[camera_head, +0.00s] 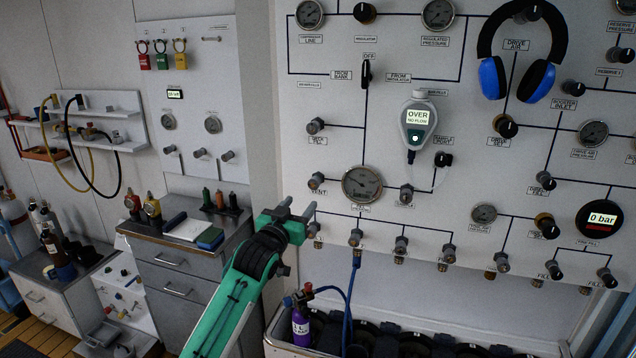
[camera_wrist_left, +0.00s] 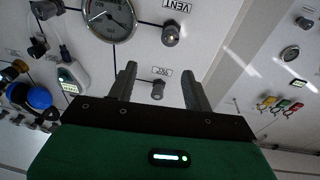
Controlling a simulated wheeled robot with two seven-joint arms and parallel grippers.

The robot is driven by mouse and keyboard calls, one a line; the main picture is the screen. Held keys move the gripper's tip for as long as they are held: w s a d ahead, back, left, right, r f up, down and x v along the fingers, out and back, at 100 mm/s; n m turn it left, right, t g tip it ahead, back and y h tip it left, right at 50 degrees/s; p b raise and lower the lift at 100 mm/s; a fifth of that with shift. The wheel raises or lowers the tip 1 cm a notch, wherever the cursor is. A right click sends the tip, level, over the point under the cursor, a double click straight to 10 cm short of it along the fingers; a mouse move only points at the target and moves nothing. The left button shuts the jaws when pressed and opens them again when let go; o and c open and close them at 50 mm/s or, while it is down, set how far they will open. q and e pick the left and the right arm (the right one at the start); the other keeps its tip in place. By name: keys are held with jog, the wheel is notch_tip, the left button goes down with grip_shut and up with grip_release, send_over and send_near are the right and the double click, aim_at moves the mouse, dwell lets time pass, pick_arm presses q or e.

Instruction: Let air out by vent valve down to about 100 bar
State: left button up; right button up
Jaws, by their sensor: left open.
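The vent valve knob (camera_head: 316,180) is a small grey knob beside the VENT label on the white panel. It also shows in the left wrist view (camera_wrist_left: 172,35), where the picture is turned over. A round dial gauge (camera_head: 362,184) sits right of it in the head view and also shows in the wrist view (camera_wrist_left: 110,18); its reading is too small to tell. My left gripper (camera_head: 299,206) is open and empty, just below and left of the vent knob in the head view. In the wrist view its fingers (camera_wrist_left: 158,88) frame another, lower knob (camera_wrist_left: 158,91). My right gripper is out of view.
A purple bottle (camera_head: 300,325) with a blue hose (camera_head: 352,285) stands in a trough below the panel. Other knobs (camera_head: 356,237) line the panel's lower row. A handheld meter (camera_head: 417,122) reads OVER, NO FLOW. A round display (camera_head: 602,219) reads 0 bar.

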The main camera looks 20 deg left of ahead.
aim_at(313, 185)
pick_arm(q)
jog(key=shift+m+g+y, duration=0.4)
jog(key=shift+m+g, duration=0.1)
jog(key=shift+g, duration=0.1)
jog(key=w+p, duration=0.4)
jog(key=w, duration=0.6)
jog(key=shift+w+a, duration=0.15)
jog(key=shift+w, duration=0.05)
jog(key=shift+w+p, duration=0.45)
jog(key=shift+w, duration=0.5)
jog(key=c, duration=1)
